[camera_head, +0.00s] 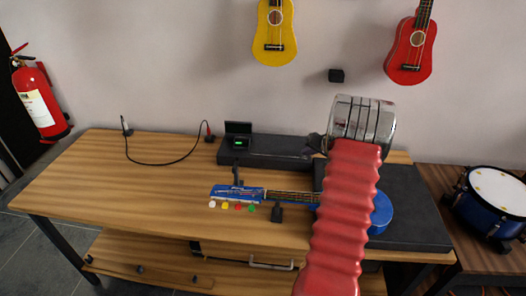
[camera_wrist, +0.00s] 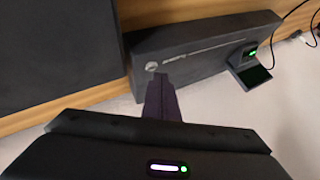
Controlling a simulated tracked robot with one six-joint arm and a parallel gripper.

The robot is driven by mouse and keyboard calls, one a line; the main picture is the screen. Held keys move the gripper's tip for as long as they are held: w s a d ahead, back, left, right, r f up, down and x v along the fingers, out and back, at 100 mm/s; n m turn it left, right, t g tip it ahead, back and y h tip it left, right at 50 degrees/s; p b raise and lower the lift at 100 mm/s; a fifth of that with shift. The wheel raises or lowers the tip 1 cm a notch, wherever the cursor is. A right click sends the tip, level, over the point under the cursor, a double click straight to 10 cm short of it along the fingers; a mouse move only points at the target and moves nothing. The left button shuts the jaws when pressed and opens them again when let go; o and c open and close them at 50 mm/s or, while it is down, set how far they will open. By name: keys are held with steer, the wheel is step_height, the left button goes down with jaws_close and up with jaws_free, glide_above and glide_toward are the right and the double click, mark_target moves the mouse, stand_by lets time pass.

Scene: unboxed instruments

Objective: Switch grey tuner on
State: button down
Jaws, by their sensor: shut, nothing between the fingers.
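A long dark grey unit, which looks like the tuner (camera_head: 275,148), lies along the back of the wooden table. In the head view my gripper (camera_head: 314,143) is at the tuner's right end, partly hidden by my wrist.
A black cable (camera_head: 165,163) lies at the back left. Ukuleles hang on the wall; a drum (camera_head: 490,205) stands at right.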

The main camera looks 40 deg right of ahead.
steer(key=shift+r, duration=0.35)
steer(key=shift+r, duration=2.9)
